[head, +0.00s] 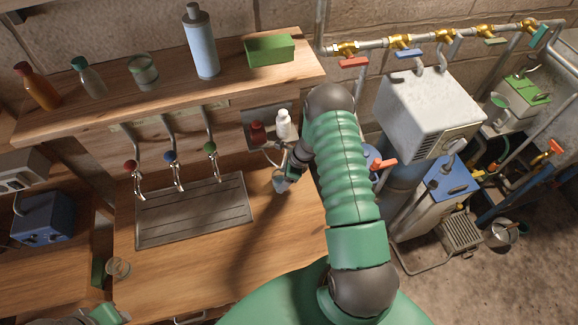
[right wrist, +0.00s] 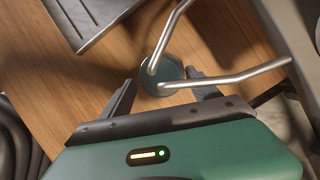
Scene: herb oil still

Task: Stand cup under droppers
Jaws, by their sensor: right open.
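A small blue-grey cup (head: 280,182) is on the wooden counter right of the drip tray; it also shows in the right wrist view (right wrist: 166,76). Two dropper bottles, one red (head: 257,131) and one white (head: 283,124), are mounted on the wall behind it. Two bent metal tubes (right wrist: 236,77) come together above the cup in the right wrist view. My right gripper (right wrist: 160,94) is open, its fingers on either side of the cup, low at the counter. I cannot tell whether they touch it. Only part of my left arm shows at the bottom left.
A metal drip tray (head: 194,212) lies below three taps with red, blue and green knobs. Another glass (head: 118,268) stands at the counter's left. Bottles, a jar and a green box (head: 270,50) fill the shelf above. Pipes and a grey box (head: 430,108) are at right.

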